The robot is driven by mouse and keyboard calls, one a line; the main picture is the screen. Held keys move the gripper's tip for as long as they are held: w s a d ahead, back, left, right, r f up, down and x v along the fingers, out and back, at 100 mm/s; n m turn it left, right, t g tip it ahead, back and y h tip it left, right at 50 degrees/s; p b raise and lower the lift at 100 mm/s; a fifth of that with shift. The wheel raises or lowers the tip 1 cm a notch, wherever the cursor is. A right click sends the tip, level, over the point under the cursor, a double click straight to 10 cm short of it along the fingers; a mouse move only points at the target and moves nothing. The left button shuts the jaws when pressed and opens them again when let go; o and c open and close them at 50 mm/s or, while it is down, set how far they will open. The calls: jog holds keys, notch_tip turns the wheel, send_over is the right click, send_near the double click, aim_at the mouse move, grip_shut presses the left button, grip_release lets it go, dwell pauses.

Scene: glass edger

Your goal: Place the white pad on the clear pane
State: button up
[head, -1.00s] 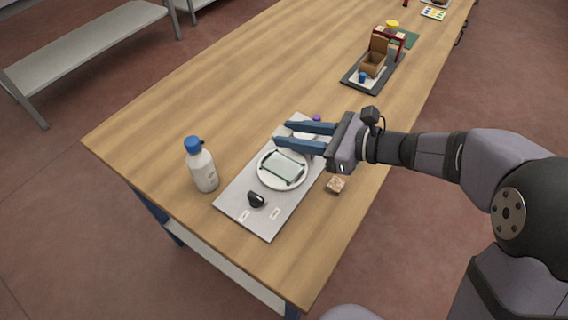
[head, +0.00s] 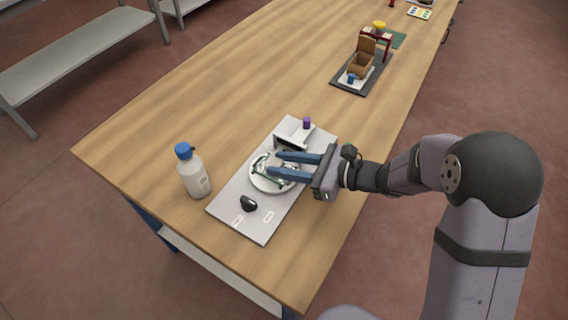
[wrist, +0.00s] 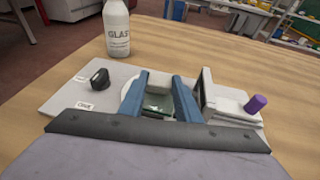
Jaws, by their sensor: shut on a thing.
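My gripper (head: 272,164) reaches in from the right over the round white plate (head: 257,184), its two blue fingers apart around the white pad (wrist: 160,84). The pad is small and pale between the fingers in the wrist view, and mostly hidden in the head view. The clear pane (head: 261,172), with greenish edges, lies on the plate under the fingertips. It also shows between the fingers in the wrist view (wrist: 157,104). I cannot tell whether the pad touches the pane.
A grey board (head: 228,208) carries the plate, a black knob-like piece (head: 248,203) and a white-and-grey device (head: 294,132) with a purple knob (head: 306,123). A white bottle with a blue cap (head: 195,177) stands left of the board. Farther back is a dark tray (head: 345,88) with a brown box.

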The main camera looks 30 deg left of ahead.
jog(key=shift+f, duration=0.2)
jog(key=shift+f, duration=0.1)
jog(key=o, duration=1)
jog(key=b+v, duration=0.1)
jog(key=v, duration=1.1)
